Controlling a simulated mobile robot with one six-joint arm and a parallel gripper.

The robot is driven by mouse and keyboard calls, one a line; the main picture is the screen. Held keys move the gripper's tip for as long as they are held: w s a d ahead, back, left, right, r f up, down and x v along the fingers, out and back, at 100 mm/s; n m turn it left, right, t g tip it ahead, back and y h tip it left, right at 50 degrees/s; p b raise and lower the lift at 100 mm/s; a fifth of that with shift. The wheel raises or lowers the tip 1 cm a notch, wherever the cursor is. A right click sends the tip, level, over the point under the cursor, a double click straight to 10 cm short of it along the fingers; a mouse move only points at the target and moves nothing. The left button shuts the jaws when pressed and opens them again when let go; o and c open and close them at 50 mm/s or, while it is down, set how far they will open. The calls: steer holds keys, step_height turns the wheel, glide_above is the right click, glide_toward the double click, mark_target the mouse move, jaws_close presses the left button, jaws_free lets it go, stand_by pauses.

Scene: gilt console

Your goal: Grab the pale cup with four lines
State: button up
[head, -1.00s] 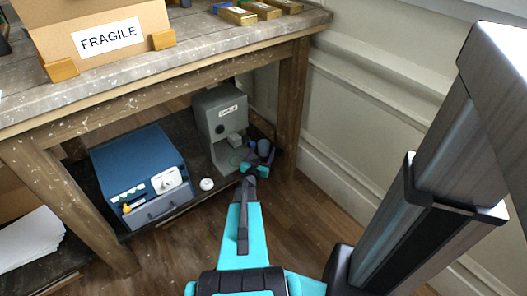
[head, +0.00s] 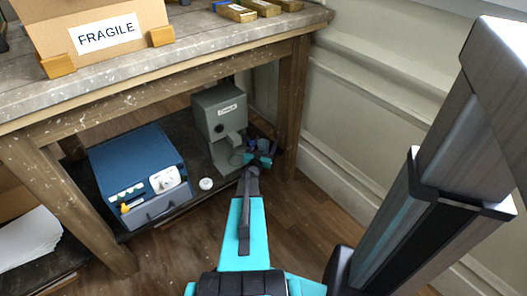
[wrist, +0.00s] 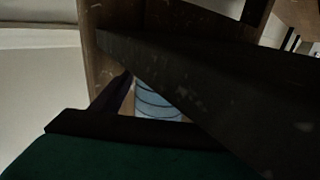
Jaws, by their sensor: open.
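A pale blue cup with dark lines around it shows in part in the wrist view (wrist: 157,100). The dark shapes in front cover much of it, so I cannot count its lines. In the head view a small bluish cup (head: 264,146) stands at the right end of the low shelf, largely behind my gripper (head: 257,160). My gripper is open, close in front of the cup. Whether the cup is between the fingers or touching them I cannot tell.
A grey coffee machine (head: 220,112) stands just left of the cup. A small white round object (head: 206,184) and a blue box-like appliance (head: 137,160) are farther left on the dark shelf. A wooden table leg (head: 293,105) rises close behind on the right; the tabletop overhangs.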

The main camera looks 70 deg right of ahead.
steer(key=shift+d, duration=0.65)
steer(key=c, duration=1.2)
